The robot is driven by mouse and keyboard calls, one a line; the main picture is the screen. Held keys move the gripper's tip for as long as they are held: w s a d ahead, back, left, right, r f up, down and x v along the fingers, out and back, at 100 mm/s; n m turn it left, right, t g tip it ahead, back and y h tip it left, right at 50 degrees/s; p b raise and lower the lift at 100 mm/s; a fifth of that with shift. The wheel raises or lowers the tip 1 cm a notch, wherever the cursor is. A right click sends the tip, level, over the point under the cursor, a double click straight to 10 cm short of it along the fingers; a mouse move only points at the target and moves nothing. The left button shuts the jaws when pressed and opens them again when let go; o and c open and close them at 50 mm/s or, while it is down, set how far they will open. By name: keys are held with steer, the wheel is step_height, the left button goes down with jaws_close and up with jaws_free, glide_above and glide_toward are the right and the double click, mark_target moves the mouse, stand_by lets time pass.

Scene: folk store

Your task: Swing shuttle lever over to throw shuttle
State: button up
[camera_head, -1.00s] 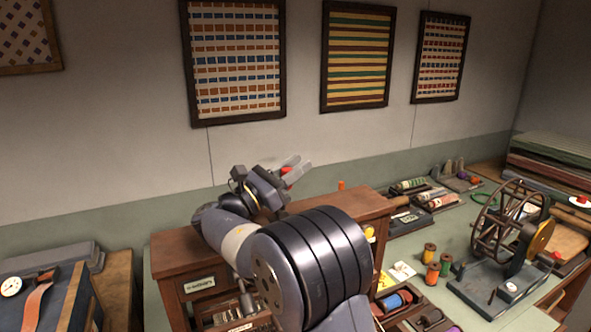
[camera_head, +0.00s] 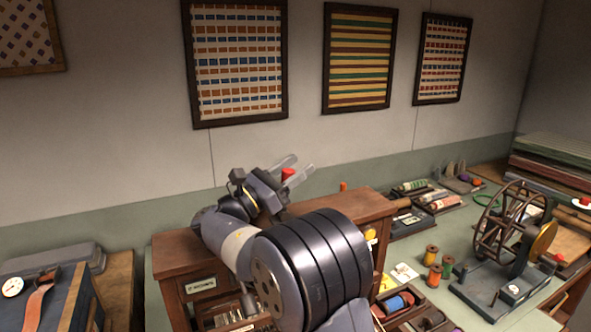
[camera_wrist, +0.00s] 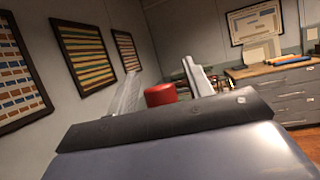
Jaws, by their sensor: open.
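My gripper (camera_head: 294,169) is open above the wooden cabinet (camera_head: 340,208), its fingers pointing up and to the right. A red knob-like piece (camera_head: 288,174) shows between the fingers; it may be the shuttle lever's end. In the wrist view the same red cylinder (camera_wrist: 160,95) stands between the two spread fingers, with space visible on both sides. Its lower part is hidden behind the gripper's dark body, so I see no lever stem. I cannot tell whether a finger touches it. No shuttle can be made out.
A spool wheel (camera_head: 508,225) stands on the green table at right, near several thread spools (camera_head: 431,254). Framed weavings (camera_head: 238,60) hang on the wall behind. The air above the cabinet is otherwise free.

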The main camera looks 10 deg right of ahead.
steer(key=s+a+b, duration=0.3)
steer(key=s+a, duration=0.1)
steer(key=a, duration=0.8)
steer(key=shift+s+f, duration=0.15)
steer(key=shift+c, duration=0.6)
